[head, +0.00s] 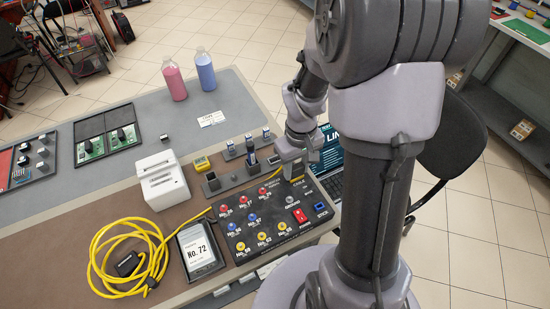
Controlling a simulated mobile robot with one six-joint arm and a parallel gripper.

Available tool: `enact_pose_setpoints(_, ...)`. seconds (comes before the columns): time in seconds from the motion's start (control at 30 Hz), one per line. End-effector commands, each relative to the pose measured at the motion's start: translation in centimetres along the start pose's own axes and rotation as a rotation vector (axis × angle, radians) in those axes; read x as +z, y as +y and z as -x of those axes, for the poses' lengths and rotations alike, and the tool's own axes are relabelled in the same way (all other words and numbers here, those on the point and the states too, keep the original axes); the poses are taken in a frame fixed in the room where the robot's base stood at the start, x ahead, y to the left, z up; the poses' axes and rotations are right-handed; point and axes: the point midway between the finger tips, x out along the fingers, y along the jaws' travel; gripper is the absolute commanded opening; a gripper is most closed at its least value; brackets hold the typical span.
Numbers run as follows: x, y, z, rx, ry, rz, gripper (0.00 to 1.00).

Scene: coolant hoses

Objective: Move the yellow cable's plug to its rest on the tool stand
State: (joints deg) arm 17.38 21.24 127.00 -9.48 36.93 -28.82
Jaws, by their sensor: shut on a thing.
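The yellow cable (100,243) lies in a loose coil at the left front of the table, with a black block (127,263) among its loops. One run of it goes right to the back left edge of the control panel (325,224) and is lost there. My gripper (292,172) is at the panel's back right corner, by the "cable" label. It is shut on a small dark piece, most likely the cable's plug, largely hidden by the jaws. The tool stand (236,181), with dark holders and upright tools, is just left of my gripper.
A white printer-like box (162,182), a yellow meter (202,163) and a tablet reading No. 72 (200,251) stand left of the panel. A laptop (331,150) is close behind my gripper. Pink (174,80) and blue (205,70) bottles stand at the back.

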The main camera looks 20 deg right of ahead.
Motion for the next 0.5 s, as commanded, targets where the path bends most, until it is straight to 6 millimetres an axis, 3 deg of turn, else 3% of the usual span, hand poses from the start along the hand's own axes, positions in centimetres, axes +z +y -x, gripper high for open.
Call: enact_pose_setpoints(0.5, -0.1, 0.0, 2.3, 0.001, 0.002, 0.0, 0.0)
